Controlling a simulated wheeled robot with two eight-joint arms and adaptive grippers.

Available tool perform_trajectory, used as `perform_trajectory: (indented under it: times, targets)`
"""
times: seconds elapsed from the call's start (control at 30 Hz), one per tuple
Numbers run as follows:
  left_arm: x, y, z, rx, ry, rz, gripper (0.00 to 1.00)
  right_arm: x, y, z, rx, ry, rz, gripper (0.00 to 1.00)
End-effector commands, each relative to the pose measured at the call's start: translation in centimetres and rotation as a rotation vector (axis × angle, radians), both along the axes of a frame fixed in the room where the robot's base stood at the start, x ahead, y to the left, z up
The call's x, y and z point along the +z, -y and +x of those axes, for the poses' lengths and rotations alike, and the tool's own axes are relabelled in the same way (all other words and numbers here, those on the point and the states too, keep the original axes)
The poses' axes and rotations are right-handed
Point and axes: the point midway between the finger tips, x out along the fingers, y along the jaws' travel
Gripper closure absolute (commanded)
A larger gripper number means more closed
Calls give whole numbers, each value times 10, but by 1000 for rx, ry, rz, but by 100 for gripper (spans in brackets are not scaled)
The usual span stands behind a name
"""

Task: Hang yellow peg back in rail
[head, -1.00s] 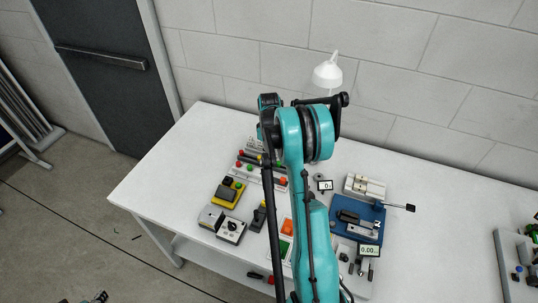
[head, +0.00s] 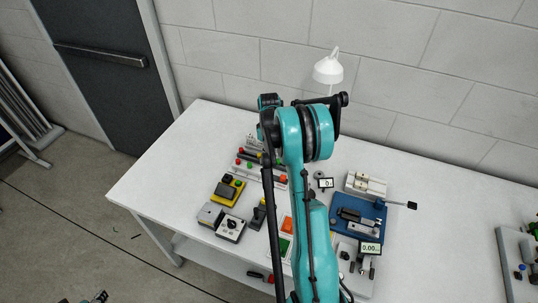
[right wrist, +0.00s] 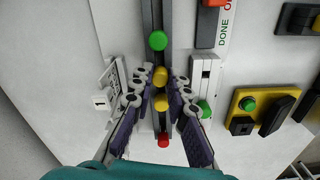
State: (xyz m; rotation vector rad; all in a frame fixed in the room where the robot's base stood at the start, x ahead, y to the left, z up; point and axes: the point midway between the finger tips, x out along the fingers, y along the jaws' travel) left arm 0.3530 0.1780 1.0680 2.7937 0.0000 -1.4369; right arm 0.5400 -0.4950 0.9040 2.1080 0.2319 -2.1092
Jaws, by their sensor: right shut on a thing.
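In the right wrist view, my right gripper (right wrist: 160,82) is shut on the yellow peg (right wrist: 160,76), with a purple-padded finger on each side. A second yellow round part (right wrist: 162,103) shows just below it between the fingers; I cannot tell if it is a separate peg. The dark rail (right wrist: 152,13) runs under the gripper, with a green peg (right wrist: 158,41) above and a red peg (right wrist: 163,140) below. I cannot tell whether the held peg is seated in the rail. In the head view my right arm hides the gripper.
A yellow button box (head: 227,192) and a grey box with a dial (head: 230,229) stand left of my arm on the white table (head: 160,180). A blue fixture (head: 372,209) stands right of it. A white lamp (head: 328,70) is behind. The table's left end is clear.

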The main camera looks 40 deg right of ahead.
Motion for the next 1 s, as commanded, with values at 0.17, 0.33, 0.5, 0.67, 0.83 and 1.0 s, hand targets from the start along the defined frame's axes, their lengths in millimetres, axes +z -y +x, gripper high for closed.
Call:
perform_trajectory:
  times: [0.17, 0.33, 0.5, 0.67, 0.83, 1.0]
  targets:
    - [-3, 0, 0, 0, 0, 0, 60, -3, 0, 0, 0, 0, 0, 95]
    - [-2, 0, 0, 0, 0, 0, 60, -3, 0, 0, 0, 0, 0, 95]
    - [-4, 0, 0, 0, 0, 0, 60, -3, 0, 0, 0, 0, 0, 95]
    - [-5, 0, 0, 0, 0, 0, 60, -3, 0, 0, 0, 0, 0, 95]
    - [-4, 0, 0, 0, 0, 0, 60, -3, 0, 0, 0, 0, 0, 63]
    - [-4, 0, 0, 0, 0, 0, 60, -3, 0, 0, 0, 0, 0, 60]
